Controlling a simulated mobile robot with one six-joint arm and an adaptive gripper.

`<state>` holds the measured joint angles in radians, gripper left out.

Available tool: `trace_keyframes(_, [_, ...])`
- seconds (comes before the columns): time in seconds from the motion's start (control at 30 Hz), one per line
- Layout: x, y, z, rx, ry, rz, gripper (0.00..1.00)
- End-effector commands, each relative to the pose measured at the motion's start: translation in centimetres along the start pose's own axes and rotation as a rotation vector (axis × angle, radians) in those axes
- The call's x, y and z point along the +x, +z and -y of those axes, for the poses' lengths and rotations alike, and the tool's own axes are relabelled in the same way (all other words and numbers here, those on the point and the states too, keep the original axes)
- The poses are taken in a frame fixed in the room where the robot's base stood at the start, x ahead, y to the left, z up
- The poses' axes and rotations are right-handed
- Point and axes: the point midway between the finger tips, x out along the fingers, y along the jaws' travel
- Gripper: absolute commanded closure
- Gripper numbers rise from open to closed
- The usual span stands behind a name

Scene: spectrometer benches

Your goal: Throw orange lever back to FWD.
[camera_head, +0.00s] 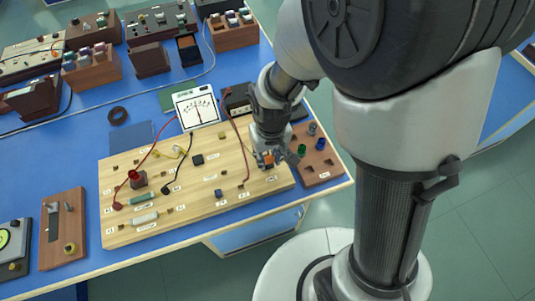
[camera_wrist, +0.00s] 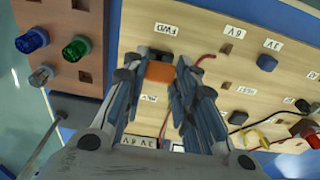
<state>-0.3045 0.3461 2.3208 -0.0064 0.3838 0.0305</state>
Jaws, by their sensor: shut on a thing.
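The orange lever (camera_wrist: 160,71) shows between my gripper's fingers in the wrist view, just below the FWD label (camera_wrist: 169,29) on the wooden board. The lever's orange top (camera_head: 269,159) also shows in the head view near the board's right end. My gripper (camera_wrist: 159,84) is shut on the orange lever, with one finger on each side of it. In the head view my gripper (camera_head: 272,160) points down onto the board. The lever's base is partly hidden by the fingers, and its exact tilt is hard to tell.
The wooden board (camera_head: 215,180) carries a red knob (camera_head: 137,179), a blue knob (camera_wrist: 267,62) and several wires. A brown block with green (camera_wrist: 76,48) and blue (camera_wrist: 32,40) knobs stands close beside the lever. An analog meter (camera_head: 197,108) stands behind the board.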

Motion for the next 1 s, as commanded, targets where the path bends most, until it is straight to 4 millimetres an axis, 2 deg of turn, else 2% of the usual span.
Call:
trace_keyframes(0.33, [0.01,0.20,0.01,0.000,0.000,-0.019,0.97])
trace_keyframes(0.37, [0.02,0.20,0.01,0.000,0.000,-0.019,0.72])
trace_keyframes(0.63, [0.01,0.19,0.01,0.000,0.000,-0.019,0.54])
trace_keyframes(1.0, [-0.37,0.10,0.01,0.000,0.000,-0.021,0.53])
